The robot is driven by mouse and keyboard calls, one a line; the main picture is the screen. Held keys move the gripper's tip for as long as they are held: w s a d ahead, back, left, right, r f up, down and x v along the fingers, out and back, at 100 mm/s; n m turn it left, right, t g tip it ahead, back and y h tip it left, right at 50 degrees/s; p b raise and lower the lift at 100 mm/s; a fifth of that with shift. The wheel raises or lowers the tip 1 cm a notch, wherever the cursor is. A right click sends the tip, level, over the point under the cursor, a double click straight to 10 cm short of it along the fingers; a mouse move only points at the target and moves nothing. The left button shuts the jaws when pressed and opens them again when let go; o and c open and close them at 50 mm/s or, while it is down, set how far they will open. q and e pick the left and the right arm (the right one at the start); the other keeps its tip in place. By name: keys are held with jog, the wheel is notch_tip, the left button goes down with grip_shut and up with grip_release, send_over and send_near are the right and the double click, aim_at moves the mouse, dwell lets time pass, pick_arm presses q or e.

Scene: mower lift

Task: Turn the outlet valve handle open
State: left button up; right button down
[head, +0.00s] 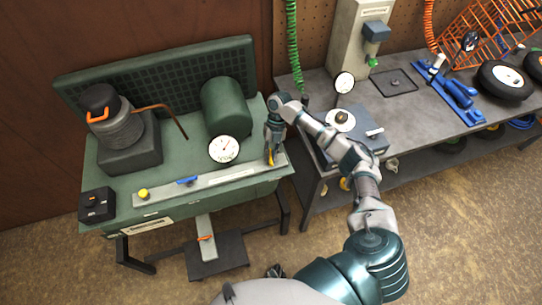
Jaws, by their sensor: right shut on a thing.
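A green bench unit (180,150) stands at the left with a grey strip (215,181) along its front. A yellow handle (271,157) sits at the strip's right end. My right gripper (271,153) reaches down from above and is shut on this yellow handle, hiding much of it. A blue handle (187,180) lies along the middle of the strip, and a yellow knob (143,194) is at its left end. Which handle is labelled as the outlet cannot be read. My left gripper does not show.
A round gauge (224,149) stands behind the strip, before a green tank (227,106). A dark pump-like unit (125,135) and a black box (97,204) are at the left. A foot pedal (217,255) is below. The grey workbench (420,120) at the right holds wheels and tools.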

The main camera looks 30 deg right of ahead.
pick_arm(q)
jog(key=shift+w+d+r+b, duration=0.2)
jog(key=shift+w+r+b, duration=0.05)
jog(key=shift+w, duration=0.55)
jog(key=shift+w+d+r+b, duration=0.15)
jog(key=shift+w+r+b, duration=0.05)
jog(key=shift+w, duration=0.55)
pick_arm(e)
jog(key=shift+a+n+g+h, duration=0.1)
jog(key=shift+n+g+h, duration=0.3)
jog(key=shift+n, duration=0.9)
jog(key=c, duration=1.2)
grip_release()
jog(key=shift+s, duration=0.1)
jog(key=shift+o, duration=0.2)
jog(key=v, duration=1.2)
jog(key=shift+f, duration=0.15)
